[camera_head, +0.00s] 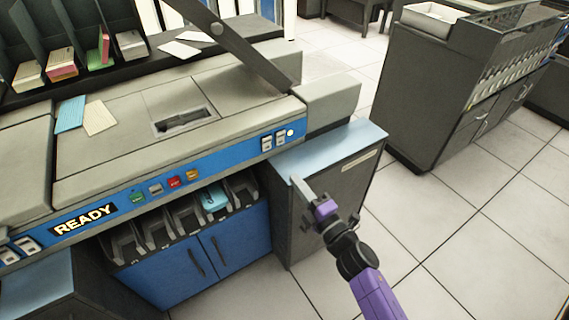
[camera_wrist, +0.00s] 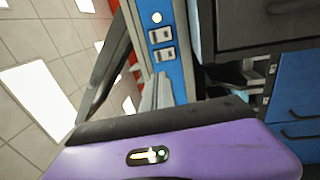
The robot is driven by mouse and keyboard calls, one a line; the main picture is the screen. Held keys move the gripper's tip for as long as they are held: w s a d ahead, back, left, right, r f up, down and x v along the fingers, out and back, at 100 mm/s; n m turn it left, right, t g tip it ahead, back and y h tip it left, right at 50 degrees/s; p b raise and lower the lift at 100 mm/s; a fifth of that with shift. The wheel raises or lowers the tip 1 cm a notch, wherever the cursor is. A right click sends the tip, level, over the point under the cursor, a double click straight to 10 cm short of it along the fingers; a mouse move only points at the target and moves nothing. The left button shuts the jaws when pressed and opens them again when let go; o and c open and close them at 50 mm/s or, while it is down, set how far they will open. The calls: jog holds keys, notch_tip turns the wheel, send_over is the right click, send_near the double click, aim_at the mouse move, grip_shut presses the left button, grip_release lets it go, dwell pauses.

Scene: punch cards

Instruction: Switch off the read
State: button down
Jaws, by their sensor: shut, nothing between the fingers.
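A blue panel (camera_head: 218,160) runs along the front of the grey card machine (camera_head: 135,115). Two pale rocker switches (camera_head: 273,141) sit near its right end beside a lit round lamp (camera_head: 290,133). In the wrist view the switches (camera_wrist: 162,45) and lamp (camera_wrist: 156,17) appear just past my fingers. Another pair of switches (camera_head: 18,249) is at the panel's far left. Labels are too small to read, so I cannot tell which is the read switch. My gripper (camera_head: 302,188) is shut and empty, below and right of the right-hand pair in the head view, apart from the panel.
A grey cabinet with a blue top (camera_head: 335,146) stands beside the machine, near my gripper. Card pockets (camera_head: 185,218) and small colored buttons (camera_head: 174,181) are to the left. Another grey machine (camera_head: 435,90) stands at right. Tiled floor (camera_head: 460,240) is clear.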

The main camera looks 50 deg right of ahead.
aim_at(267, 141)
jog(key=x, duration=1.3)
jog(key=shift+w, duration=0.15)
jog(key=shift+r+p, duration=0.2)
jog(key=shift+p, duration=0.3)
jog(key=shift+w+d+r+p, duration=0.1)
jog(key=shift+w+r+p, duration=0.15)
jog(key=shift+p, duration=0.9)
jog(key=p, duration=0.1)
jog(key=g+p, duration=0.1)
jog(key=p, duration=0.1)
jog(key=shift+w+r, duration=0.15)
jog(key=shift+r, duration=0.2)
jog(key=shift+f, duration=0.35)
